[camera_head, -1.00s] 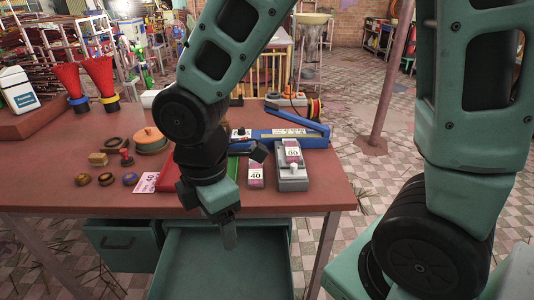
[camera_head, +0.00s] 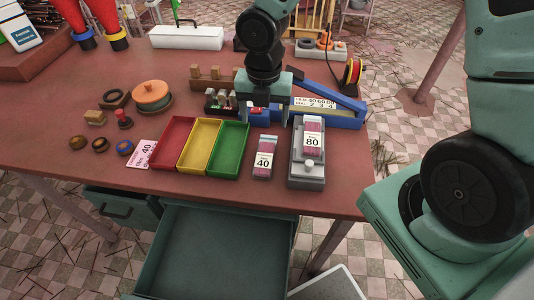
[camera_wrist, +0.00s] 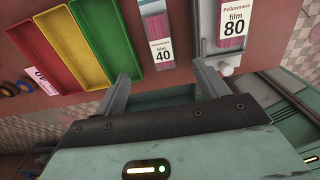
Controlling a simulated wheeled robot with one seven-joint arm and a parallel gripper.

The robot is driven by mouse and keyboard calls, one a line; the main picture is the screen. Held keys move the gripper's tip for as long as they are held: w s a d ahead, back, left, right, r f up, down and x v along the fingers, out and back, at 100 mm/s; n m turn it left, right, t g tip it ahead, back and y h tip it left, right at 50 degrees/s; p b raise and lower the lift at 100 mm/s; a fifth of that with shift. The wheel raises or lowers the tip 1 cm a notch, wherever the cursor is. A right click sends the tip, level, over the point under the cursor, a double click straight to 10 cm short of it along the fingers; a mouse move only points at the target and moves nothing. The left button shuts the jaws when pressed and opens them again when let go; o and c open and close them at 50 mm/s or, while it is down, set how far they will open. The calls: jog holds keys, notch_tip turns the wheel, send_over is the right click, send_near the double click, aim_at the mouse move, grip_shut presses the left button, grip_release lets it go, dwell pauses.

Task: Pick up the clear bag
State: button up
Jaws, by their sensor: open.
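No plainly empty clear bag shows. Two see-through packs of pink sticks with white labels lie side by side. The pack marked 40 (camera_head: 265,157) lies on the table right of the green tray; it also shows in the wrist view (camera_wrist: 156,22). The pack marked 80 (camera_head: 312,135) lies on a grey device (camera_head: 306,172) and shows in the wrist view (camera_wrist: 237,20). My gripper (camera_wrist: 165,86) is open, with nothing between its fingers, and the packs lie beyond the fingertips. In the head view it is over the table behind the pack marked 40, its fingertips not clear.
Red (camera_head: 172,143), yellow (camera_head: 200,146) and green (camera_head: 229,148) trays stand left of the packs. A blue sealer (camera_head: 340,102) stands behind them. A pink-white card (camera_head: 142,153) lies left. An open drawer (camera_head: 212,255) juts out below the table's front edge.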

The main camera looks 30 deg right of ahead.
send_over(265, 154)
notch_tip(265, 154, down, 8)
jog(key=shift+s+a+b, duration=0.1)
jog(key=shift+s+b, duration=0.05)
jog(key=shift+b, duration=0.15)
jog(key=shift+w+f+p, duration=0.2)
jog(key=shift+f+p, duration=0.15)
jog(key=shift+f, duration=2.6)
jog(key=c, duration=1.1)
